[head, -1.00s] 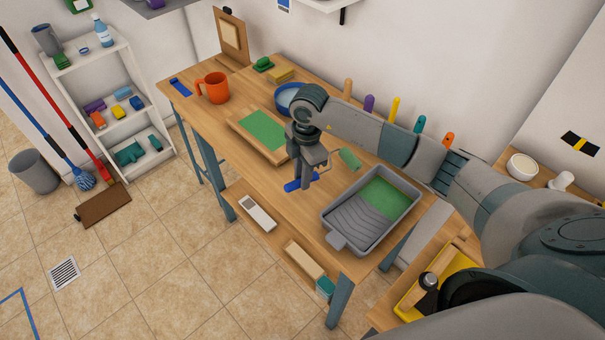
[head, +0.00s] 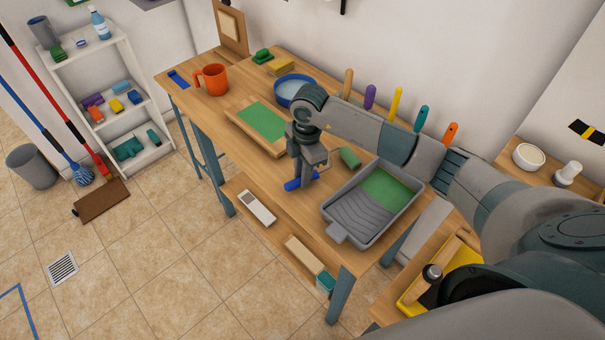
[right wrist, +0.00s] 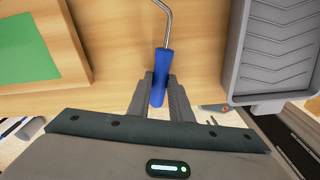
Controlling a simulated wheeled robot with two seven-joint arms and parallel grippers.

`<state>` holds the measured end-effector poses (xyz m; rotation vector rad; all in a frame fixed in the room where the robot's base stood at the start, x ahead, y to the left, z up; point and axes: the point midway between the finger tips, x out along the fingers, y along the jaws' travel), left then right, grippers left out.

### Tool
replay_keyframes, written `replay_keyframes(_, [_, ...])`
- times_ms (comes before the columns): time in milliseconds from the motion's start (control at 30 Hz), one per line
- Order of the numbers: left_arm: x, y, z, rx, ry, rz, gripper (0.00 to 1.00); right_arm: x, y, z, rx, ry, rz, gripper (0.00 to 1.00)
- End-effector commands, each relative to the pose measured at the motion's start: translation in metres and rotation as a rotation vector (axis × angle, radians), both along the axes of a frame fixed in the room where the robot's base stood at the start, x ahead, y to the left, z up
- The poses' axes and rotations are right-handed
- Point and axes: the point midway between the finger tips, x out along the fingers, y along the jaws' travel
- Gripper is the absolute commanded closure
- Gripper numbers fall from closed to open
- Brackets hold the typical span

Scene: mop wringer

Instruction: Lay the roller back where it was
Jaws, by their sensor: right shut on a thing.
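The roller has a blue handle (head: 294,184), a bent wire and a green sleeve (head: 350,157). My right gripper (head: 303,178) is shut on the blue handle, over the front part of the table between the framed green panel and the tray. In the right wrist view the handle (right wrist: 162,68) stands between the two fingers (right wrist: 158,98), with the metal wire running up out of the picture. The sleeve is outside that view. I cannot tell whether the roller touches the tabletop. My left gripper is not in view.
The grey paint tray (head: 350,212) with green paint lies just right of the roller. A wooden frame with a green panel (head: 233,118) lies to the left. A blue bowl (head: 291,89) and an orange mug (head: 211,79) stand farther back. Several coloured handles line the back edge.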

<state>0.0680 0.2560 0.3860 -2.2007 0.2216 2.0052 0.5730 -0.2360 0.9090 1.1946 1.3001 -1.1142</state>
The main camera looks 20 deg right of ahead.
Motion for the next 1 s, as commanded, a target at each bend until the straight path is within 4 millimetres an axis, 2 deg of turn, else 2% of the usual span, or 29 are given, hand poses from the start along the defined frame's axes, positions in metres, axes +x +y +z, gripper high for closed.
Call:
replay_keyframes(567, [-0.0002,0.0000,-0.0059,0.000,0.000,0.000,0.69,0.0000,0.0002,-0.0098,0.000,0.000,0.000,1.00])
replay_keyframes(600, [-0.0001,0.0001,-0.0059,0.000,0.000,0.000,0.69,0.0000,0.0002,-0.0098,0.000,0.000,0.000,0.79])
replay_keyframes(700, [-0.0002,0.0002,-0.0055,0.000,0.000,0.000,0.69,0.0000,0.0001,-0.0093,0.000,0.000,0.000,0.59])
replay_keyframes(1000, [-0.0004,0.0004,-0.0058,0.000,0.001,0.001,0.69,0.0000,0.0000,-0.0090,0.000,0.000,0.000,0.59])
